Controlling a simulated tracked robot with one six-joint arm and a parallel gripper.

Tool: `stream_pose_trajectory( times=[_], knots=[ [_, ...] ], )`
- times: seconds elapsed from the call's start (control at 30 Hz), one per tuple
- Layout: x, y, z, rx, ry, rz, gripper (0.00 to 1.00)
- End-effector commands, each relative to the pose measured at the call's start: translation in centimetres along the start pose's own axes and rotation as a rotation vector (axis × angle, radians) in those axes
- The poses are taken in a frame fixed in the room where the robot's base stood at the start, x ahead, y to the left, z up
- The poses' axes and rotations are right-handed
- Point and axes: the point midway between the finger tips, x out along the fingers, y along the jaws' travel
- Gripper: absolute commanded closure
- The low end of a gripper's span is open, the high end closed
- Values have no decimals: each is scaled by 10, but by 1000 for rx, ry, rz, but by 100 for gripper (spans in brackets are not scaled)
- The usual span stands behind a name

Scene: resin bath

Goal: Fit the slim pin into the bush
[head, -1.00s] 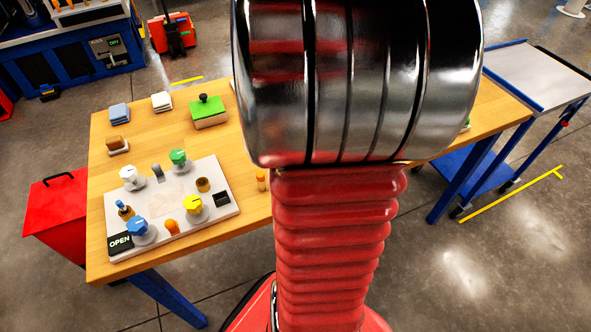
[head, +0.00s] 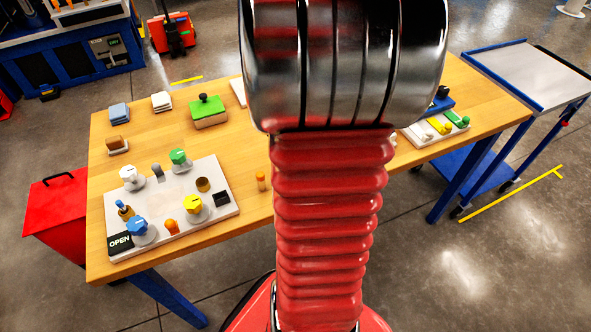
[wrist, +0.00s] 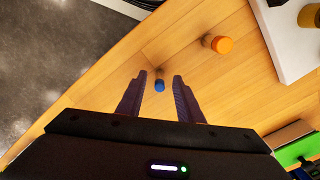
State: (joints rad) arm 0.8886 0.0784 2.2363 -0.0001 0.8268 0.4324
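A slim pin with a blue top (wrist: 159,85) stands on the wooden table in the wrist view, seen nearly from above. My gripper (wrist: 157,78) is open, with one dark finger on each side of this pin and a gap to both. The arm hides it in the head view. A thicker orange peg (wrist: 218,44) stands nearby; it also shows in the head view (head: 261,181). A brass bush (head: 203,185) sits on the pale panel (head: 180,243); a brass part, likely this bush, shows in the wrist view (wrist: 310,16).
The panel also carries a green knob (head: 178,160), a white knob (head: 132,178), a yellow knob (head: 193,204) and a blue knob (head: 137,226). A green-topped block (head: 208,112) stands behind. A tray (head: 428,143) with coloured pieces lies right of my arm.

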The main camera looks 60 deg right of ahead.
Motion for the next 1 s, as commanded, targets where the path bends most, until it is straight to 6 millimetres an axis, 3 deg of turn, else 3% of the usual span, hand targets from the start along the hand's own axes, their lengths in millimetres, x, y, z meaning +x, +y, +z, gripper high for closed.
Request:
stream_pose_trajectory(
  times=[0.07, 0.53, 1.0],
  knots=[
    [0, 0, 0, 0, 0, 0, 67],
    [0, 0, 0, 1, 0, 0, 99],
    [-2, 0, 0, 1, 1, 0, 100]
  ],
)
